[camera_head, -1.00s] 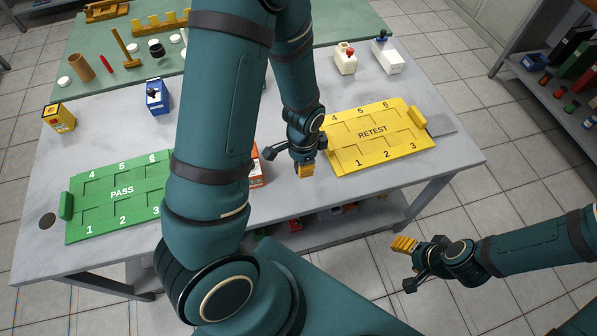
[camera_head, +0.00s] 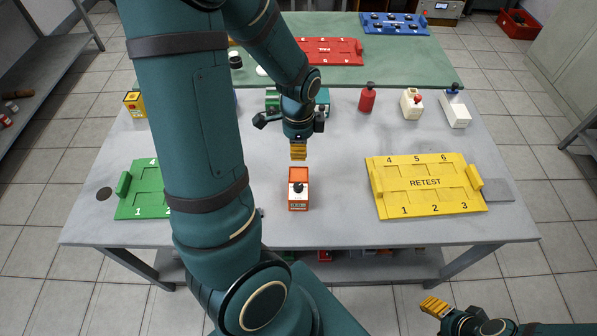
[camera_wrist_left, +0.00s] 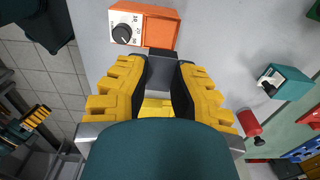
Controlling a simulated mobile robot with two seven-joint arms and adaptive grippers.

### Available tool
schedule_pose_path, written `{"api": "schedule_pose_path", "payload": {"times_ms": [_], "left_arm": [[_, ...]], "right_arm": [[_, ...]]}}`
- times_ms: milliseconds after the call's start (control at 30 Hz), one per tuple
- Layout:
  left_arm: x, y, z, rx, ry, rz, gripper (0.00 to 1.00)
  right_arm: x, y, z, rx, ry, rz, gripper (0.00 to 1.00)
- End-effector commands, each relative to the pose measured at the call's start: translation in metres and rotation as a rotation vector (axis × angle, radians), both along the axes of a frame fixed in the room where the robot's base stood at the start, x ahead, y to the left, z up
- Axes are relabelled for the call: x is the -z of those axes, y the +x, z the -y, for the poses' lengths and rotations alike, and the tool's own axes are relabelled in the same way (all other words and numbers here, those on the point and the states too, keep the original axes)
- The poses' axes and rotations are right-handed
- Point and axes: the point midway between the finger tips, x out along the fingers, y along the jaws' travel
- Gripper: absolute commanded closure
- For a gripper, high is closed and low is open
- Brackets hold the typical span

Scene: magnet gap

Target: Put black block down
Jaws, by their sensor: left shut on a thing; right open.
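My left gripper (camera_head: 298,152) is over the grey table, just beyond the orange box with a dial (camera_head: 298,188) in the head view. In the left wrist view its yellow ridged fingers (camera_wrist_left: 160,82) are closed on a small dark block (camera_wrist_left: 160,62), which shows between the tips, close to the orange box (camera_wrist_left: 157,25). The block is hidden in the head view. I cannot tell whether it touches the table. The yellow RETEST tray (camera_head: 428,185) is to the right. The green PASS tray (camera_head: 127,210) is at left, partly behind my arm. My right gripper (camera_head: 433,306) is open, beyond the table's front edge.
A red bottle-like object (camera_head: 367,98), a white box with a red knob (camera_head: 411,104) and a white switch box (camera_head: 455,109) stand at the back right. A teal box (camera_wrist_left: 285,82) shows in the left wrist view. Table is clear between the orange box and the RETEST tray.

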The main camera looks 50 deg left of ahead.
Motion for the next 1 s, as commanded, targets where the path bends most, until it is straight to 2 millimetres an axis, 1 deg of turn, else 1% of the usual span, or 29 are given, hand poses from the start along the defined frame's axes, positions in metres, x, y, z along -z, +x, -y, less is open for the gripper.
{"api": "schedule_pose_path", "payload": {"times_ms": [33, 100, 200, 467, 633, 733, 1000], "left_arm": [[0.013, -0.001, 0.000, 0.000, -0.001, -0.006, 1.00], [0.027, -0.001, 0.000, 0.001, 0.000, -0.007, 1.00], [0.043, -0.001, 0.000, -0.001, -0.001, -0.005, 1.00], [0.062, -0.001, 0.000, 0.000, -0.001, -0.003, 1.00], [0.086, -0.001, 0.000, -0.002, -0.001, -0.005, 1.00], [0.092, -0.001, 0.000, 0.000, 0.000, -0.003, 1.00], [0.092, 0.000, 0.000, 0.000, -0.001, -0.001, 1.00]], "right_arm": [[0.005, -0.001, 0.000, -0.002, 0.000, -0.002, 0.43], [0.010, -0.002, 0.000, -0.003, 0.001, -0.005, 0.43], [0.015, -0.001, 0.000, -0.003, 0.000, -0.003, 0.43], [0.020, 0.000, 0.000, -0.003, 0.000, 0.000, 0.43], [0.029, 0.001, 0.000, -0.002, -0.001, 0.004, 0.43], [0.030, 0.002, 0.000, -0.001, -0.001, 0.005, 0.43], [0.030, 0.002, 0.000, -0.002, -0.001, 0.006, 0.43]]}}
